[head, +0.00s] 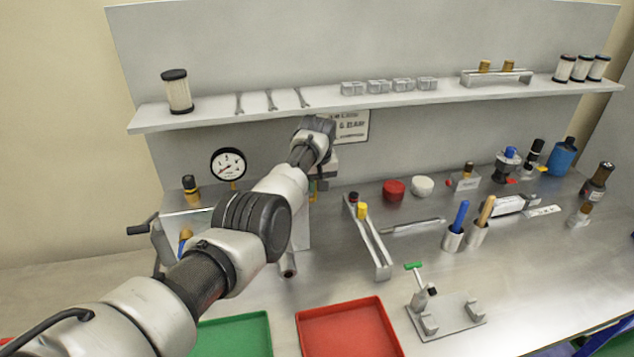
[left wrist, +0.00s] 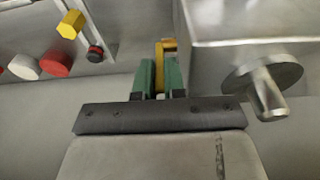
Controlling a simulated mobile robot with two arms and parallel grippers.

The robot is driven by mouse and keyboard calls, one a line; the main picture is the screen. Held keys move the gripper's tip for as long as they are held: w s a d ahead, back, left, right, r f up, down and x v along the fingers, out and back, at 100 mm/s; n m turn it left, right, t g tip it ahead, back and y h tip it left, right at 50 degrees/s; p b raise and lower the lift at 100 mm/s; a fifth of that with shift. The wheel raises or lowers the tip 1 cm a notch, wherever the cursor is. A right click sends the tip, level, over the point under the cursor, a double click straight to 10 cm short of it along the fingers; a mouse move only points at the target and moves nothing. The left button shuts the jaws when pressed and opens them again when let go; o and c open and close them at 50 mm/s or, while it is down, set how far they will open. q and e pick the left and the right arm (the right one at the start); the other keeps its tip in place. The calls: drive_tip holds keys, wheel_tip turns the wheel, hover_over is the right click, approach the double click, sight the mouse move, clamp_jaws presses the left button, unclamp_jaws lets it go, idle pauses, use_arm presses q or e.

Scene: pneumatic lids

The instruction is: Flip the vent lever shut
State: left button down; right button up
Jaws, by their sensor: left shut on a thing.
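The metal box (head: 175,230) with a dial gauge (head: 228,165) on top stands at the left of the bench, partly hidden behind my left arm. My left gripper (head: 317,187) is at the box's right side. In the left wrist view, its green fingers (left wrist: 158,75) are shut on a yellow piece (left wrist: 166,46), which looks like the vent lever, right beside the box wall (left wrist: 225,50). The lever's pivot and exact angle are hidden. A round metal knob with a stub (left wrist: 268,85) sticks out of the box. My right gripper is not in view.
A rail with red and yellow knobs (head: 370,237) stands right of the box. A red cap (head: 394,190) and a white cap (head: 422,186) lie behind it. A green tray (head: 235,335) and a red tray (head: 350,330) are in front. The shelf (head: 380,98) overhangs the back.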

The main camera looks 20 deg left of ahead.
use_arm(q)
drive_tip(key=c, duration=1.5)
unclamp_jaws()
drive_tip(key=shift+f, duration=0.1)
drive_tip(key=shift+r, duration=0.65)
drive_tip(key=r, duration=0.3)
drive_tip(key=s+r+b, duration=0.1)
drive_tip(key=r, duration=0.2)
drive_tip(key=d+r+b, duration=0.1)
drive_tip(key=r, duration=0.2)
drive_tip(key=shift+s+r, duration=0.15)
